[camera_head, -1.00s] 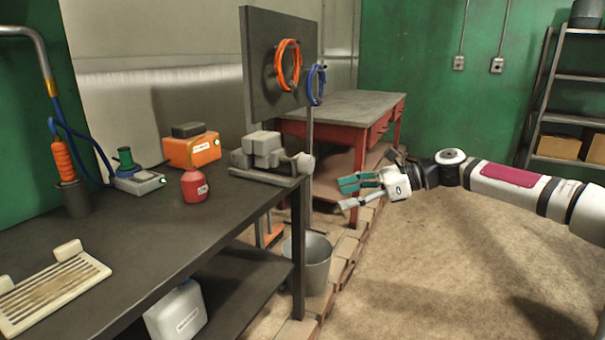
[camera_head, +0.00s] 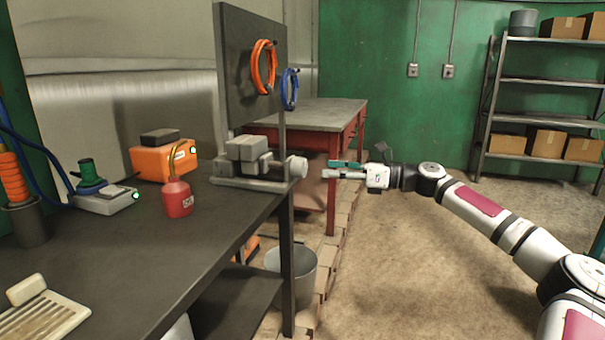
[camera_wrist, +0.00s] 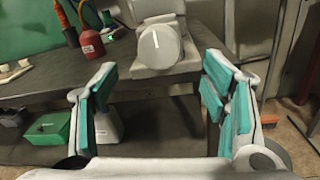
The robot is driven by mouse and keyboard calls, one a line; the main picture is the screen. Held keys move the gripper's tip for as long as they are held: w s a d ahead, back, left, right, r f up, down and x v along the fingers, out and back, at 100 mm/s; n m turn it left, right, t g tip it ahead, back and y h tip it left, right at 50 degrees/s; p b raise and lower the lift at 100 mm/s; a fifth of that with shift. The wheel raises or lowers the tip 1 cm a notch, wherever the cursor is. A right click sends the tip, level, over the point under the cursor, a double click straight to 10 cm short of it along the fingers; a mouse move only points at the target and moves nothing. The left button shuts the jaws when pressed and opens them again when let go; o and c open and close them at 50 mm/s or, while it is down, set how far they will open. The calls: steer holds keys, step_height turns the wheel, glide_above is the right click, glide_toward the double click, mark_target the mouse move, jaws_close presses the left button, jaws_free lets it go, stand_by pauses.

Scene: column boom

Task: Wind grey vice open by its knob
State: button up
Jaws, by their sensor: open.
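The grey vice (camera_head: 247,150) sits on the dark bench near its right end in the head view. Its round knob (camera_head: 298,166) faces right, toward my gripper. My gripper (camera_head: 328,170) is open and empty, level with the knob and a short gap to its right. In the wrist view the knob (camera_wrist: 159,46) shows face-on with a pale line on it, above the middle and beyond the fingertips. The teal-padded fingers (camera_wrist: 162,88) are spread wide on either side, lower in the picture. The vice body (camera_wrist: 152,8) is partly hidden behind the knob.
A red oil can (camera_head: 177,197) and an orange box (camera_head: 163,161) stand left of the vice on the bench (camera_head: 150,245). A board (camera_head: 250,65) with orange and blue hoops rises behind it. A grey bucket (camera_head: 299,270) is below. Floor on the right is clear.

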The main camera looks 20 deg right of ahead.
mark_target(305, 169)
steer(key=b+x, duration=0.1)
steer(key=x, duration=0.6)
steer(key=shift+w+a+b, duration=0.25)
steer(key=shift+a+b, duration=0.05)
steer(key=c, duration=1.1)
